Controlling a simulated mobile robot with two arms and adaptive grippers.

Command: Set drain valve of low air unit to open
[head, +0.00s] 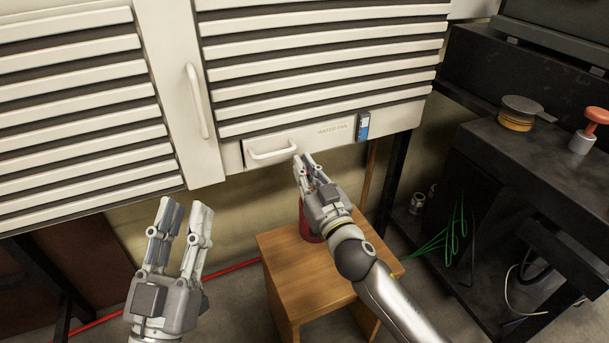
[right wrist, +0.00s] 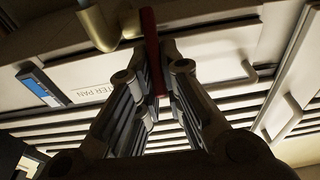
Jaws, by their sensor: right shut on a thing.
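The low air unit is a white louvred cabinet (head: 320,60) with a small drawer (head: 268,152) marked WATER PAN on its lower edge. My right gripper (head: 304,158) is just below that edge, right of the drawer handle. In the right wrist view my right gripper (right wrist: 153,72) is shut on a red lever (right wrist: 150,35), which runs between its fingers. A brass-coloured pipe (right wrist: 97,25) shows beside the lever under the unit. The lever and pipe are hidden in the head view. My left gripper (head: 186,208) is open and empty, in front of the left louvred panel's lower edge.
A wooden stool (head: 290,272) stands below, with a red container (head: 306,222) on it, partly behind my right gripper. A dark bench (head: 545,165) with a round tin (head: 517,118) and an orange-topped knob (head: 597,116) stands at right. A red line (head: 232,269) crosses the floor.

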